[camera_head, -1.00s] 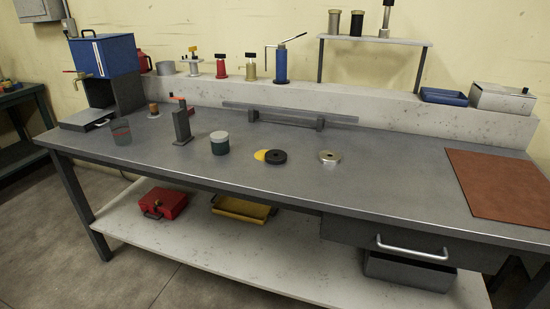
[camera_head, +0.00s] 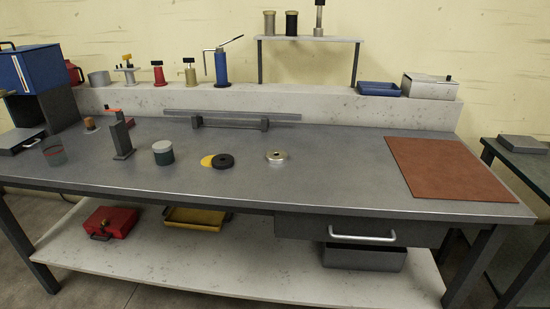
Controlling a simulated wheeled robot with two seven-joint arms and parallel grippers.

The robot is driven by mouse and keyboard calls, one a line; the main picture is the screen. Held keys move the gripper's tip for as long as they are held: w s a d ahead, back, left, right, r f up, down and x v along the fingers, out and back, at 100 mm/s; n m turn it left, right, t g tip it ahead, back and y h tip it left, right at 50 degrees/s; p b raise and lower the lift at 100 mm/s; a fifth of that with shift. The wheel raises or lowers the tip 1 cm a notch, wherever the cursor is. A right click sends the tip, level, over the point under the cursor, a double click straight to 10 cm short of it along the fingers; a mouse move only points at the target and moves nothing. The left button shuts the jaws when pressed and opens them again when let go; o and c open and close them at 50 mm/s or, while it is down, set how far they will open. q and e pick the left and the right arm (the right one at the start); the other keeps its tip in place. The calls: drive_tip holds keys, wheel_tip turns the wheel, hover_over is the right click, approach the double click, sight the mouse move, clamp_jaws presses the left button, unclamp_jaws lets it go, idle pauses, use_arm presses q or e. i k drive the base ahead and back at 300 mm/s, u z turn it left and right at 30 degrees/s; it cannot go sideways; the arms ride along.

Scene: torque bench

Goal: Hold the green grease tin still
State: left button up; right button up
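The green grease tin (camera_head: 163,153) stands upright on the bench top (camera_head: 310,185), left of the middle. It is a short dark green cylinder with a pale grey top. Nothing touches it. Neither of my grippers shows in the head view.
A brown mat (camera_head: 448,168) covers the right end.

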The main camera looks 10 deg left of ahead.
sight(164, 159)
drive_tip(key=z, duration=0.25)
drive_tip(key=k, duration=0.35)
drive_tip(key=u, duration=1.6)
drive_tip(key=i, duration=0.9)
drive_tip(key=u, duration=0.1)
